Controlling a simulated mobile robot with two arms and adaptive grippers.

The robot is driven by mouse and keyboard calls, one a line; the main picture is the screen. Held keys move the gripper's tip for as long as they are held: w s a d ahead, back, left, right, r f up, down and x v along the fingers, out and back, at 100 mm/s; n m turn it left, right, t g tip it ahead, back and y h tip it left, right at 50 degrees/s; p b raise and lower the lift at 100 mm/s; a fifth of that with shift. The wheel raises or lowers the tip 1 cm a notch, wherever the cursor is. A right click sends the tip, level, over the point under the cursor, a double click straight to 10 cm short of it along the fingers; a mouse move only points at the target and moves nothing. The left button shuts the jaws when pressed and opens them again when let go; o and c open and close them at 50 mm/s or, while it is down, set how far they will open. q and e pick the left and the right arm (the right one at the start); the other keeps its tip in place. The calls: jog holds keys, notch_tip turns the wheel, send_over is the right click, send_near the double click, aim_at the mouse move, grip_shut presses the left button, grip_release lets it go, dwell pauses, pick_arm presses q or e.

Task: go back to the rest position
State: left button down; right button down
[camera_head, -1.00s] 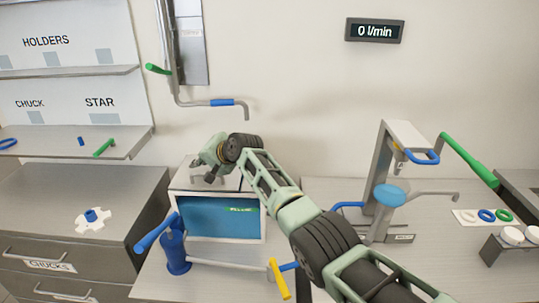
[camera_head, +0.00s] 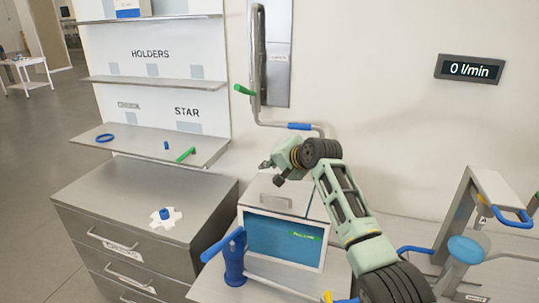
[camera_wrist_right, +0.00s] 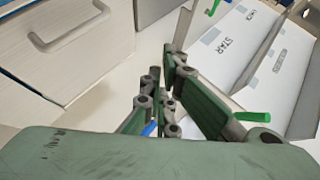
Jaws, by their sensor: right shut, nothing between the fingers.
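My right arm comes in from the lower right of the head view. Its gripper (camera_head: 272,172) is above the top of the blue-fronted box (camera_head: 284,240), near its back edge, and holds nothing. In the right wrist view the green fingers (camera_wrist_right: 165,85) are shut and empty. My left gripper is not in view.
A drawer cabinet (camera_head: 130,215) with a white star-shaped piece (camera_head: 167,219) is at left, below shelves (camera_head: 150,143). A metal stand (camera_head: 462,215) is at right. A pipe with handles (camera_head: 258,60) runs down the wall.

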notch_tip(320, 180, up, 4)
jog(key=s+b, duration=0.1)
jog(key=s, duration=0.1)
jog(key=s+d+f+n+g+h, duration=0.15)
jog(key=s+d+f, duration=0.35)
jog(key=s+f, duration=0.65)
jog(key=s+d+f+n+g+h, duration=0.15)
jog(key=s+d+f, duration=0.25)
jog(key=s+f, duration=0.8)
jog(key=s+d+f+n+g+h, duration=0.1)
jog(key=s+d+f+n, duration=0.2)
jog(key=s, duration=0.7)
jog(key=s+d+f+n+g+h, duration=0.1)
jog(key=s+d+f, duration=0.25)
jog(key=s, duration=0.65)
jog(key=s+d+f+n+g+h, duration=0.1)
jog(key=s+d+f+n+g, duration=0.2)
jog(key=s, duration=0.7)
notch_tip(320, 180, down, 29)
jog(key=s+d+b, duration=0.1)
jog(key=b, duration=0.2)
jog(key=s+d+f+g+b, duration=0.1)
jog(key=s+d+f, duration=0.2)
jog(key=s+f, duration=1.4)
jog(key=shift+s+f+m+b, duration=0.15)
jog(key=shift+f+m+b, duration=0.15)
